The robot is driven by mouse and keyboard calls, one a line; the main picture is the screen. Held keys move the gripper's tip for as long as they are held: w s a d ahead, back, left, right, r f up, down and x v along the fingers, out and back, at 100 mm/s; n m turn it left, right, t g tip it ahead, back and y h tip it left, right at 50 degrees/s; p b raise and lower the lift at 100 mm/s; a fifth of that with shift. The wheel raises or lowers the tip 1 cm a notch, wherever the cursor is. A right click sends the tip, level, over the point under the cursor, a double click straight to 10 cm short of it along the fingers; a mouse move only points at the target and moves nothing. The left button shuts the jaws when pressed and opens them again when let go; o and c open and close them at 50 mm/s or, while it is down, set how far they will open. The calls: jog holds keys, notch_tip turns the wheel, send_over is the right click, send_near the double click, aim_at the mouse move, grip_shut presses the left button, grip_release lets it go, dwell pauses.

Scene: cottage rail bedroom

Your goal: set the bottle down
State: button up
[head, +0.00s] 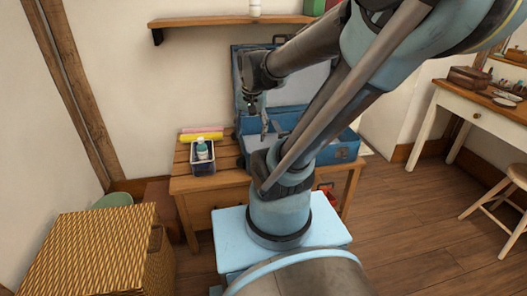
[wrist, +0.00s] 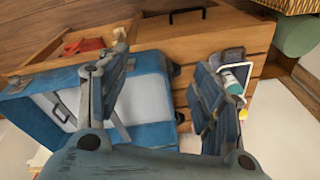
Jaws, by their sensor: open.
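The bottle (head: 202,149), white with a teal part, stands in a small dark bin with a pale rim (head: 203,171) on the left of the wooden table (head: 181,184). In the wrist view the bottle (wrist: 236,79) shows beside the right finger, inside the bin (wrist: 232,55). My gripper (head: 258,115) is open and empty, up and to the right of the bin, in front of the open blue suitcase (head: 345,150). In the wrist view its fingers (wrist: 160,72) are spread wide, with the suitcase (wrist: 35,101) behind the left one. The bottle's base is hidden by the bin.
Yellow and pink rolled or folded items (head: 201,134) lie behind the bin. A wall shelf (head: 230,20) hangs above the table. A woven hamper (head: 92,245) stands at the front left. A desk (head: 440,98) and stool (head: 495,186) are at the right, with open floor between.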

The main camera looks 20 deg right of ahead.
jog(key=s+d+f+n, duration=0.2)
jog(key=s+f+n, duration=0.2)
jog(key=s, duration=0.3)
jog(key=shift+s+d+n+t, duration=0.3)
jog(key=shift+s+n, duration=0.1)
jog(key=shift+n, duration=0.2)
